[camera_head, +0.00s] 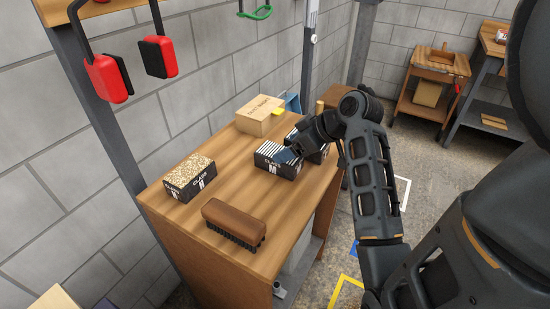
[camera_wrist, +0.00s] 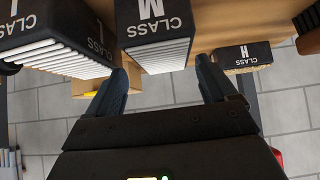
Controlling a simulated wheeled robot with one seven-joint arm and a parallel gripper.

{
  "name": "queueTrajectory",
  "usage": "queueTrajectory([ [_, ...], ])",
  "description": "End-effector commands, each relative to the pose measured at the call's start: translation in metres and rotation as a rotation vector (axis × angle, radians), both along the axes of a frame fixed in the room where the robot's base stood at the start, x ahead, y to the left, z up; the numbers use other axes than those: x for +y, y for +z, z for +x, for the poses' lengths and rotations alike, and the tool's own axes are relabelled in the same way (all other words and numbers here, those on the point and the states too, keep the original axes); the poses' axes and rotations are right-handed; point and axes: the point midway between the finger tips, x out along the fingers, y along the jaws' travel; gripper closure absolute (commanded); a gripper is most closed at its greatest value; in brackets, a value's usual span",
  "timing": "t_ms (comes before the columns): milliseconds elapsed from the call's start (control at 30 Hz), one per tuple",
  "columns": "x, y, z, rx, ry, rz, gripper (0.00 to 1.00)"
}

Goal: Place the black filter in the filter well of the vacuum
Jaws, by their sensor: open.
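Several black-cased filters stand on the wooden bench. The CLASS M filter (camera_head: 272,170), with white pleats, is at the bench's middle right. The CLASS H filter (camera_head: 187,186), with a speckled tan top, is at the left. A third black filter (camera_head: 321,154) is partly hidden behind my gripper; it shows at the left of the wrist view (camera_wrist: 58,58). My gripper (camera_head: 289,153) is open at the CLASS M filter; in the wrist view its fingers (camera_wrist: 162,72) lie either side of that filter's pleated end (camera_wrist: 157,55). Contact is unclear. I cannot make out the vacuum or its well.
A brown brush (camera_head: 233,218) lies at the bench's front. A tan box (camera_head: 258,117), a yellow item (camera_head: 278,112) and a blue scoop (camera_head: 293,103) are at the back. Red ear defenders (camera_head: 108,78) hang at left. Bare bench top (camera_head: 228,185) lies between the H and M filters.

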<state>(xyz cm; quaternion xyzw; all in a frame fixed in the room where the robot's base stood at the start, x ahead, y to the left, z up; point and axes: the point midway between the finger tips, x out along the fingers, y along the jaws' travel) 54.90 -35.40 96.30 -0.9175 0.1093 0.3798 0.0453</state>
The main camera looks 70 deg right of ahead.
Motion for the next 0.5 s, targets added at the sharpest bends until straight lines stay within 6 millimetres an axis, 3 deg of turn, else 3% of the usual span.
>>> queueTrajectory([
  [500, -0.005, -0.045, 0.042, 0.000, 0.002, 0.002, 0.15],
])
